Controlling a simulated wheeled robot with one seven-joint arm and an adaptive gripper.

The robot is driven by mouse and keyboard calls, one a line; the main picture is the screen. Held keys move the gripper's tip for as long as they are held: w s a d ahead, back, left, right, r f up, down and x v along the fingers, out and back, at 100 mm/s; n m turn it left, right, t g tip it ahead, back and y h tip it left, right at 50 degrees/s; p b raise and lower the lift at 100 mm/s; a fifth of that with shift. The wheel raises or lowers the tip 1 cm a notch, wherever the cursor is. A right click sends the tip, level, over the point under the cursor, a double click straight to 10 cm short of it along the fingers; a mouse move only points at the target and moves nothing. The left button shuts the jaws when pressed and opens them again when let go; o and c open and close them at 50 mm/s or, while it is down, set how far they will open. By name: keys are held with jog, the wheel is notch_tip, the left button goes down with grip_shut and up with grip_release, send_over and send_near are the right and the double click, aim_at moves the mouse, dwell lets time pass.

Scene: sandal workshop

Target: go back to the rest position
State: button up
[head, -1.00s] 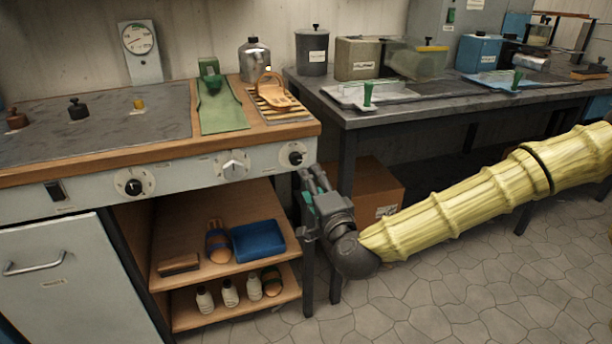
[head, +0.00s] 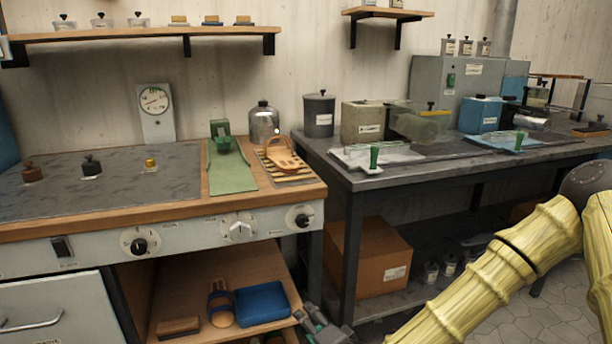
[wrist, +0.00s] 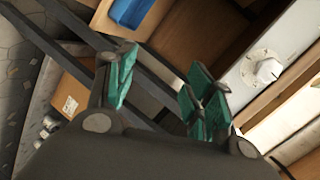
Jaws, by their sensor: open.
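My gripper (head: 322,328) is at the bottom edge of the head view, just right of the open shelves under the bench. Most of it is cut off there. In the wrist view my gripper (wrist: 158,98) shows two teal-padded fingers spread apart with nothing between them. Behind the fingers, the wrist view shows dark table legs, the shelf unit and a control knob (wrist: 263,70). My yellow ribbed arm runs up to the right in the head view.
The wooden-edged bench (head: 160,208) with knobs stands left, and the dark table (head: 420,171) right. A cardboard box (head: 368,258) sits under the table. A blue tray (head: 262,303) and a sandal (head: 221,304) lie on the shelf. Tiled floor shows at lower right.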

jog(key=s+d+f+n+g+h, duration=0.1)
jog(key=s+d+f+n+g, duration=0.25)
jog(key=s+f, duration=0.7)
jog(key=s+d+f+n+g+h, duration=0.1)
jog(key=s+d+f+n+g, duration=0.2)
jog(key=s+f, duration=0.7)
jog(key=s+d+f+n+g+h, duration=0.2)
jog(key=s+d+f+g+h, duration=0.3)
jog(key=s+d+f, duration=0.75)
notch_tip(320, 180, up, 25)
jog(key=s+d+g+p, duration=0.1)
jog(key=p, duration=2.1)
jog(key=shift+d+f+y+p, duration=0.15)
jog(key=shift+d+y+p, duration=0.15)
jog(key=shift+d+p, duration=0.1)
